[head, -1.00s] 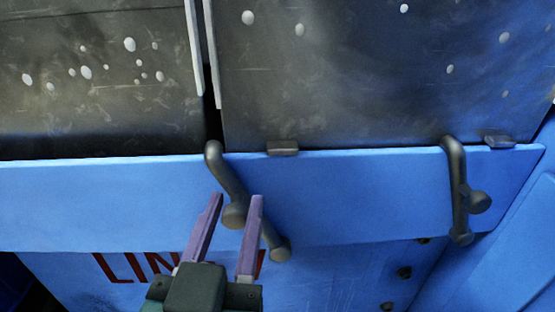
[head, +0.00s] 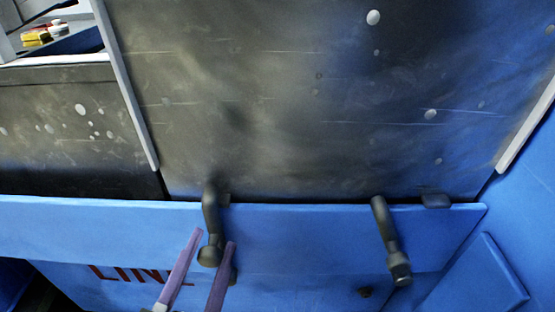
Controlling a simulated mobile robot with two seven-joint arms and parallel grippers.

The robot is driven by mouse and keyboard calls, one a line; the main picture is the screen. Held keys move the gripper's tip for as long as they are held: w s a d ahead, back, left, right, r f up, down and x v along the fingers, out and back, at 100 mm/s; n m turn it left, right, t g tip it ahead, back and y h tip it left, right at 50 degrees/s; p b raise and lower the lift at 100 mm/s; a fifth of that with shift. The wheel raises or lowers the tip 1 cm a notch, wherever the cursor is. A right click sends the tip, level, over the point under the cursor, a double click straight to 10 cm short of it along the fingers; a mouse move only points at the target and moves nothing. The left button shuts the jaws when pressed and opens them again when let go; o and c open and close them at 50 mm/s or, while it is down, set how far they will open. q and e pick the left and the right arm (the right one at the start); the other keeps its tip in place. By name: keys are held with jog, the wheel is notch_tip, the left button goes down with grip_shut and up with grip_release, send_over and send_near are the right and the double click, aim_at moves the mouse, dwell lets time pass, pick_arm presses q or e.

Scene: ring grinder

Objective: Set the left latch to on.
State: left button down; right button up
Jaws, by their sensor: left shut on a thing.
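The left latch (head: 211,218) is a dark bent metal handle on the blue front panel. Its upper end reaches the lower edge of the large dark cover, and it stands nearly upright in the head view. My left gripper (head: 213,240) has its two purple fingers on either side of the latch's lower part and is shut on it. The fingers hide part of the latch's lower end. The right latch (head: 391,242) is a similar dark handle, leaning with its lower end to the right. My right gripper is out of view.
The large dark cover (head: 290,110) rises behind the latches, with a small dark tab (head: 436,200) at its lower right edge. A blue side wall (head: 530,220) bounds the right. Small coloured things (head: 42,34) lie at the upper left.

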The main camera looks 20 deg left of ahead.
pick_arm(q)
jog(key=shift+d+r+m, duration=0.1)
jog(key=shift+r+m, duration=0.1)
jog(key=shift+m, duration=0.2)
jog(key=c, duration=0.8)
grip_release()
jog(key=shift+d, duration=0.1)
jog(key=shift+c, duration=0.2)
jog(key=shift+o, duration=1.3)
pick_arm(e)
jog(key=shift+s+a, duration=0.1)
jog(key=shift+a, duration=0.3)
pick_arm(q)
jog(key=s+d+p, duration=0.1)
jog(key=s, duration=0.8)
jog(key=shift+s+d+r, duration=0.3)
jog(key=shift+s+d, duration=0.05)
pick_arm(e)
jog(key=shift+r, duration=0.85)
